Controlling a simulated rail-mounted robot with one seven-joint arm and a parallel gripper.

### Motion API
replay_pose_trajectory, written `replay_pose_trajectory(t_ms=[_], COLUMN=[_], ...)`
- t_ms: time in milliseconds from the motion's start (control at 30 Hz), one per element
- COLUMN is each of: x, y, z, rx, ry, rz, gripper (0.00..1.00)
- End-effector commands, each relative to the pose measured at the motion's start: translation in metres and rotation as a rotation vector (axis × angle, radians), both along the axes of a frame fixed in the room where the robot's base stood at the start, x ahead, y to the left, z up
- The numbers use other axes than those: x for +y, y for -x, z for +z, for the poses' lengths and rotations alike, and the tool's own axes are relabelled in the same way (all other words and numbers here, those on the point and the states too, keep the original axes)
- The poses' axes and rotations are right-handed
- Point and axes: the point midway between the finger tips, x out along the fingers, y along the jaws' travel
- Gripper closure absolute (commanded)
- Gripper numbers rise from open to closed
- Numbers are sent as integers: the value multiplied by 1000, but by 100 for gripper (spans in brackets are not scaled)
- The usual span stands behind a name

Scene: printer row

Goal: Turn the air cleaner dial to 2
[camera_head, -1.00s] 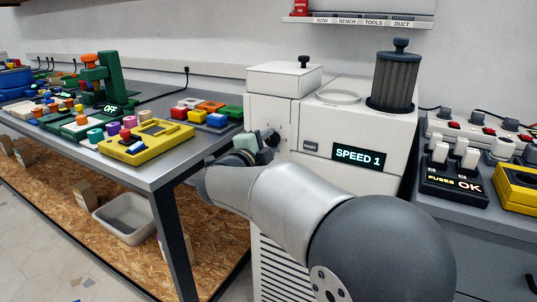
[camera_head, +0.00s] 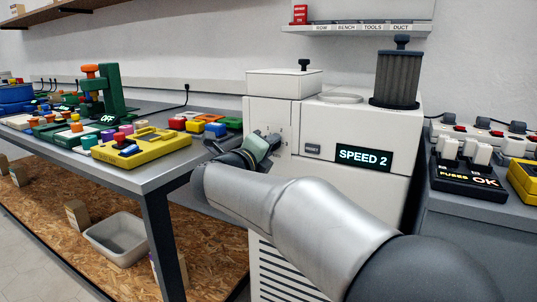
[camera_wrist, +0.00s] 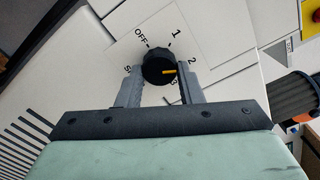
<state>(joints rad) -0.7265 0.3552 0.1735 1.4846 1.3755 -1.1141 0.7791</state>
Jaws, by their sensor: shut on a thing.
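The white air cleaner (camera_head: 360,125) stands in the middle of the head view, and its display (camera_head: 363,158) reads "SPEED 2". Its black dial (camera_wrist: 153,60) shows in the wrist view, with OFF, 1 and 2 printed around it and other marks partly hidden. My gripper (camera_head: 270,143) is at the front panel in the head view. In the wrist view its fingers (camera_wrist: 160,77) are shut on the dial, one on each side.
A grey filter cylinder (camera_head: 397,80) and a white lidded box (camera_head: 285,83) are on top of the cleaner. The workbench (camera_head: 160,172) with a yellow device (camera_head: 165,146) is close on the left. A black fuse box (camera_head: 465,182) is on the right.

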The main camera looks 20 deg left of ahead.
Motion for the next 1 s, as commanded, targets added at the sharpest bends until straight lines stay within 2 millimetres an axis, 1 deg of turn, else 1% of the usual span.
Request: replay_pose_trajectory(t_ms=[200, 600, 633, 667, 700, 1000], x=[1, 1, 1, 1, 1, 1], y=[0, 0, 0, 0, 0, 2], z=[-1, 0, 0, 0, 0, 0], rx=[-6, -7, -7, -7, -7, -7], ry=[-35, -39, -39, -39, -39, -38], rz=[1, 1, 1, 1, 1, 1], gripper=[90, 90, 58, 50, 46, 46])
